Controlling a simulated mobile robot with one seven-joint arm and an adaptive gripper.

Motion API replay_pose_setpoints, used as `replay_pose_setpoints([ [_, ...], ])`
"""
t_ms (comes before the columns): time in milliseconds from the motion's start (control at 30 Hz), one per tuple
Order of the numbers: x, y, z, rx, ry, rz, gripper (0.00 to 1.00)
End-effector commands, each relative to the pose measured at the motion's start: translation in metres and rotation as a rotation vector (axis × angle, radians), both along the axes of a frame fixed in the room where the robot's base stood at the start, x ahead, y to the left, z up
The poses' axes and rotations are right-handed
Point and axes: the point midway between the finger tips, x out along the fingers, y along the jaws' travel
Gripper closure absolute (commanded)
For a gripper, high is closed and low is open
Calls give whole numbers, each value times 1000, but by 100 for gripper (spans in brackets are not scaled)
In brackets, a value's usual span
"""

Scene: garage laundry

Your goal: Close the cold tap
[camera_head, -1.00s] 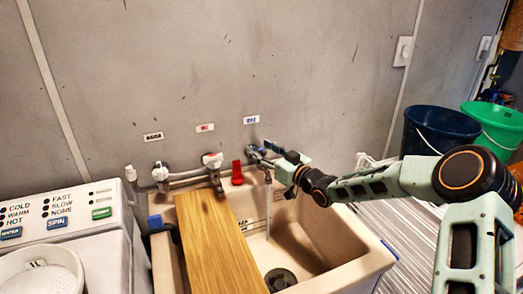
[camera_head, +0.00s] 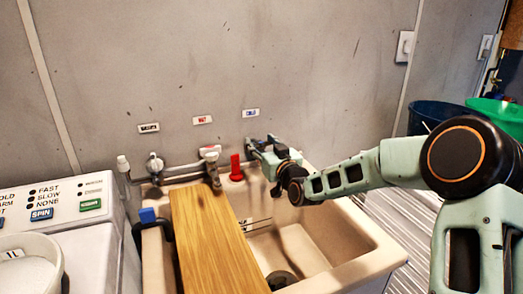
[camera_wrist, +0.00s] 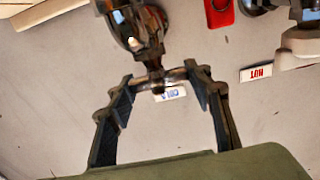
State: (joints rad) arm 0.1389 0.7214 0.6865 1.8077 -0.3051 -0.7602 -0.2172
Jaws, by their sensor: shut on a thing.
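The cold tap is on the wall at the back right of the sink, below a blue-lettered label (camera_head: 251,113); it is mostly hidden by my gripper (camera_head: 262,148) in the head view. In the wrist view the chrome cold tap (camera_wrist: 135,25) shows at the top, and its crossbar handle (camera_wrist: 160,75) lies between the fingers of my gripper (camera_wrist: 162,82). The fingers sit at either end of the handle, shut on it. The blue label (camera_wrist: 170,94) shows behind the handle. No water stream shows below the tap now.
A sink (camera_head: 345,238) holds a wooden board (camera_head: 215,245) across its left part. A red object (camera_head: 236,168) stands just left of my gripper. Two more taps (camera_head: 210,153) (camera_head: 155,163) are further left. A washing machine (camera_head: 75,225) is at left; buckets (camera_head: 440,112) are at right.

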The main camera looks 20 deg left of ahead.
Motion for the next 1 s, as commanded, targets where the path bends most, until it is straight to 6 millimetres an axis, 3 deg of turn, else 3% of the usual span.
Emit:
replay_pose_setpoints([
  [367,0,0,2,1,-3,-12,78],
  [400,0,0,2,1,-3,-12,52],
  [567,0,0,2,0,-2,-11,35],
  [1000,-8,-6,0,-1,0,-11,35],
])
